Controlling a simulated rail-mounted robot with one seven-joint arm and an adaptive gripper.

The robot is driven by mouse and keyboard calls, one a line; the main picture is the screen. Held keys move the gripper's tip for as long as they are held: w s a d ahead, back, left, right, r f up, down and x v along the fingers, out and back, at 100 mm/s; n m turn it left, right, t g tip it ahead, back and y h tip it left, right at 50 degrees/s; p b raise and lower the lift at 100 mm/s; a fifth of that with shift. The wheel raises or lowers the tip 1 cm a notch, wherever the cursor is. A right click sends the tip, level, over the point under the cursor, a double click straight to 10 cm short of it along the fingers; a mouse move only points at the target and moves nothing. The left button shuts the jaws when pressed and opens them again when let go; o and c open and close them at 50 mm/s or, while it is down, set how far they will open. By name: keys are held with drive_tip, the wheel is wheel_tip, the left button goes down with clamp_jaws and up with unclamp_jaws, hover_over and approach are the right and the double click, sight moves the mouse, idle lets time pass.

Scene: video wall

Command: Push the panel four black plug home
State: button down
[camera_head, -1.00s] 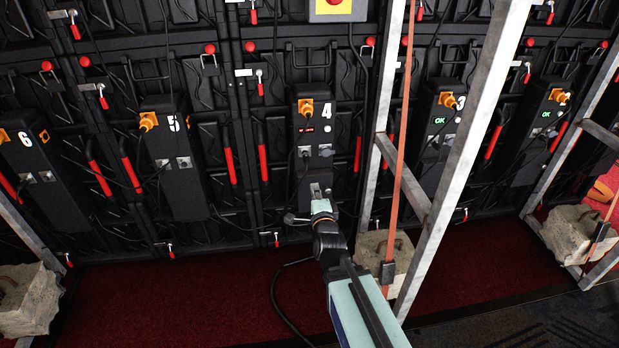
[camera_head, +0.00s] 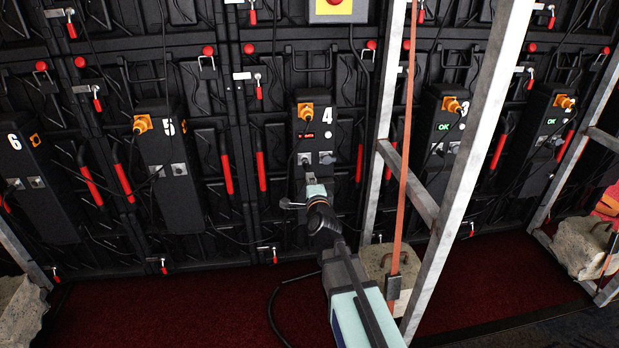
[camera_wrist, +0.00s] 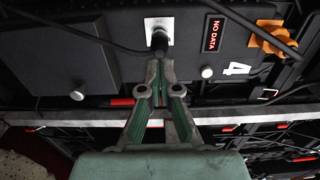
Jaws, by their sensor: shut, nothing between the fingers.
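Panel four's black box (camera_head: 316,119) carries a white 4, a small red display and two silver sockets. The black plug (camera_head: 304,159) is at the left socket, with its cable hanging. In the wrist view the black plug (camera_wrist: 160,41) stands at a silver socket plate (camera_wrist: 158,24); how deep it sits I cannot tell. My gripper (camera_wrist: 161,66) is shut and empty, its fingertips just below the plug in that view; I cannot tell whether they touch it. In the head view my gripper (camera_head: 310,180) is just below the sockets.
The display (camera_wrist: 214,33) reads NO DATA in red. An orange plug (camera_wrist: 271,39) is near it, and a cable runs across the upper left of the wrist view. A metal frame post (camera_head: 468,150) and an orange strap (camera_head: 402,170) stand right of my arm.

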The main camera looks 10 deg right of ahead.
drive_tip(key=shift+w, duration=1.35)
drive_tip(key=shift+w+d, duration=0.1)
drive_tip(key=shift+w, duration=0.8)
approach(308, 170)
drive_tip(key=shift+w, duration=0.6)
